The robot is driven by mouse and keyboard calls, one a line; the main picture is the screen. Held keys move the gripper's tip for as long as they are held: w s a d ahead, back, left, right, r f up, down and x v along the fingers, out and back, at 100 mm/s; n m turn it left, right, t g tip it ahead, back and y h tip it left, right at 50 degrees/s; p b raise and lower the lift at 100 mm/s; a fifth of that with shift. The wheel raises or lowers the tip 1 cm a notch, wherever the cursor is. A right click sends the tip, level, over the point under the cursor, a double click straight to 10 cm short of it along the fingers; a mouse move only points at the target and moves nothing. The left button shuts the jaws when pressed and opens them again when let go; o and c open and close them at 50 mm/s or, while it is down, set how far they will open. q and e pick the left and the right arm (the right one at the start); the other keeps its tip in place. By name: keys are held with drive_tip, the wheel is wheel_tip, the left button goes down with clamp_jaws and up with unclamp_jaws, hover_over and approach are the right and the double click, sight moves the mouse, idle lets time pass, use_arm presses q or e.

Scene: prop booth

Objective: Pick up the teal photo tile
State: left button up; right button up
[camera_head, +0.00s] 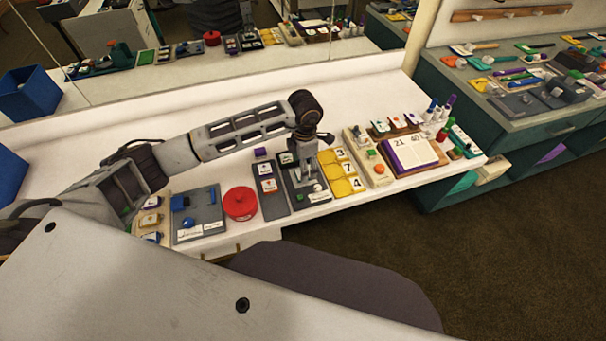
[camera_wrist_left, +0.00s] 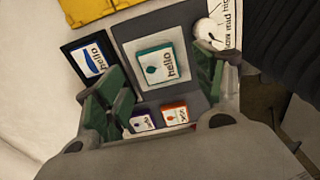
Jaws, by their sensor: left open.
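The teal photo tile (camera_wrist_left: 160,64), a white card marked "hello" with a teal border, lies on a grey panel (camera_wrist_left: 135,35) in the left wrist view. My left gripper (camera_wrist_left: 163,85) is open, with green-padded fingers on either side of the tile in that view. I see no contact with the tile. In the head view my left gripper (camera_head: 306,168) points down over a dark grey panel (camera_head: 311,197) on the white counter. The gripper partly covers that panel, and I cannot single out the teal tile there. My right gripper is not in view.
A blue tile (camera_wrist_left: 93,59), a purple tile (camera_wrist_left: 142,121) and an orange-red tile (camera_wrist_left: 174,114) lie close by, with a white round knob (camera_wrist_left: 209,32). A red round pot (camera_head: 240,203) and yellow number cards (camera_head: 342,170) flank the panel. The counter (camera_head: 230,110) behind is clear.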

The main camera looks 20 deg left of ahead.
use_arm(q)
drive_tip(key=shift+w+f, duration=0.1)
drive_tip(key=shift+f, duration=1.7)
drive_tip(key=c, duration=1.1)
drive_tip(key=shift+o, duration=0.2)
drive_tip(key=shift+r, duration=0.2)
wheel_tip(320, 180, up, 10)
drive_tip(key=shift+f+b, duration=0.15)
drive_tip(key=shift+b, duration=0.15)
drive_tip(key=shift+a+m, duration=0.1)
drive_tip(key=shift+m, duration=0.3)
